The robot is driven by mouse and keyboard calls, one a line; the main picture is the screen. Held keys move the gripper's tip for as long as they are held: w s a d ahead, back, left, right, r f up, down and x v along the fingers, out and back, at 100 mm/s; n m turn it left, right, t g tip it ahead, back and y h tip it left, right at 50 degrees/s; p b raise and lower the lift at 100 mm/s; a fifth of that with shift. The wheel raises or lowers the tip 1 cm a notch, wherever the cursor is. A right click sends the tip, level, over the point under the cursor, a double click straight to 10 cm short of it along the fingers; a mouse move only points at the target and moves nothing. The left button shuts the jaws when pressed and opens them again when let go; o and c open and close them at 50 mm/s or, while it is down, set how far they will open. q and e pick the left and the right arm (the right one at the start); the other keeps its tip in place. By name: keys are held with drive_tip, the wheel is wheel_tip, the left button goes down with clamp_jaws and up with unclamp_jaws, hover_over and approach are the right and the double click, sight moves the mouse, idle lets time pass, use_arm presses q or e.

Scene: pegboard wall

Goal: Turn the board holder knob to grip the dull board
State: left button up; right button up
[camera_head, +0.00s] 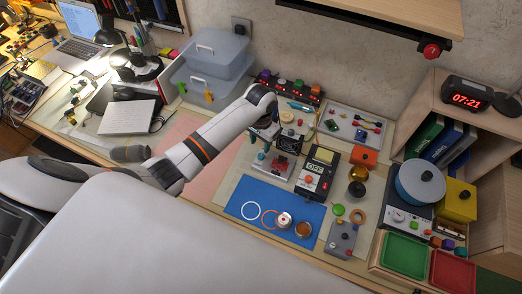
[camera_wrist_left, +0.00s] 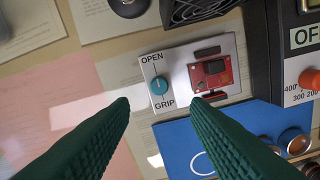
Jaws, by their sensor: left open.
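The board holder is a light plate (camera_wrist_left: 178,100) with a teal knob (camera_wrist_left: 159,86) between the printed words OPEN and GRIP. In the head view the board holder (camera_head: 280,175) stands behind the blue mat, partly hidden by my left arm. My left gripper (camera_wrist_left: 160,104) is open, its green fingers apart with nothing between them. The knob shows just beyond the gap between the fingertips, apart from both. In the head view the gripper (camera_head: 262,150) hangs by the holder's left side. My right gripper is not in view.
A black device (camera_head: 316,173) reading OFF stands right of the holder. A blue mat (camera_head: 240,192) with ring marks and small round items lies in front. A dark fan-like part (camera_wrist_left: 190,10) is behind the holder. A pink mat (camera_head: 200,192) to the left is mostly clear.

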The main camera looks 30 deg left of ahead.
sight(261, 155)
use_arm(q)
wheel_tip(261, 155, down, 4)
drive_tip(key=shift+w+r, duration=0.1)
drive_tip(key=shift+w, duration=0.05)
wheel_tip(261, 155, down, 2)
drive_tip(key=shift+w+f, duration=0.15)
drive_tip(key=shift+f, duration=0.4)
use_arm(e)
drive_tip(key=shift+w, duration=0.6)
use_arm(q)
clamp_jaws()
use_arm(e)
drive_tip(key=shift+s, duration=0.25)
